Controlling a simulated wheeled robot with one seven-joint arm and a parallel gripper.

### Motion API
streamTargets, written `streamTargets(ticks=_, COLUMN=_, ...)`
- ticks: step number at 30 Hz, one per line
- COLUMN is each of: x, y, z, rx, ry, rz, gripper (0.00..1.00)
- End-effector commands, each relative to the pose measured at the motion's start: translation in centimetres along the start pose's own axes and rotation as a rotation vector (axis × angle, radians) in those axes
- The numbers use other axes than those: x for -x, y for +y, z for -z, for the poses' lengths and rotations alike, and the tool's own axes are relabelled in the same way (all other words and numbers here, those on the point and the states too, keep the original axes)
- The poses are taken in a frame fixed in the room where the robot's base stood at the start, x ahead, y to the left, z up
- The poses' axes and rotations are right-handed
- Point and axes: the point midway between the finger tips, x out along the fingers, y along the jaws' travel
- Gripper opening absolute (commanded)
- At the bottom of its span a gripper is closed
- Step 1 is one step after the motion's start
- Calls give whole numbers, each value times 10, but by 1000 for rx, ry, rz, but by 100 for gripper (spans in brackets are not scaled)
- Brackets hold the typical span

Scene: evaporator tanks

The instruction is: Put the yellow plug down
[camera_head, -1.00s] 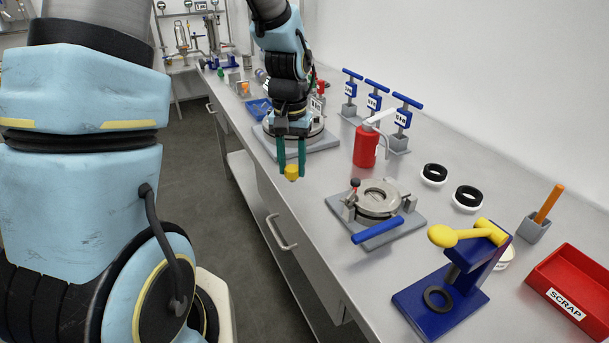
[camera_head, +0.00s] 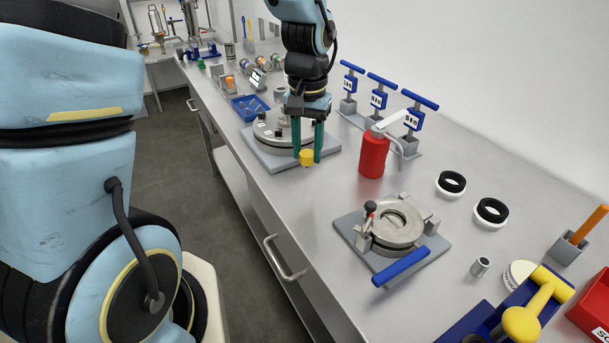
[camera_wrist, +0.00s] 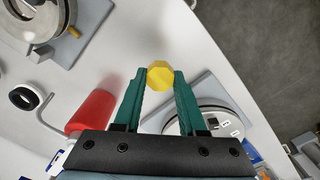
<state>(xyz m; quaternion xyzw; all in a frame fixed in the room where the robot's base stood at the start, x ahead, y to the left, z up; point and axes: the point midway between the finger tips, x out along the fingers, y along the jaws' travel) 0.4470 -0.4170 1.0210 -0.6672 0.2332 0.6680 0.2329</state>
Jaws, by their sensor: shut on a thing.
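The yellow plug (camera_head: 306,157) is between the green fingertips of my gripper (camera_head: 307,146), in front of the round metal fixture on its grey plate. In the wrist view the plug (camera_wrist: 160,75) shows as a faceted yellow piece between the two finger ends, with my gripper (camera_wrist: 160,82) shut on it. Bare bench surface shows around it there. The head view does not clearly show how far the plug is above the bench (camera_head: 318,203).
A red oil can (camera_head: 373,155) stands right of my gripper. A clamp fixture with a blue handle (camera_head: 401,267) is nearer the front. A round metal fixture (camera_head: 268,130) and a blue tray (camera_head: 250,107) lie behind and left. Bench between plug and clamp fixture is clear.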

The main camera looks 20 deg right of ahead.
Motion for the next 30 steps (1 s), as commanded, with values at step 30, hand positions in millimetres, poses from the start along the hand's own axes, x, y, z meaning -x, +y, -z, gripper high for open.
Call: streamTargets(ticks=30, x=-76, y=0, z=0, rx=-1, ry=1, rz=1, gripper=0)
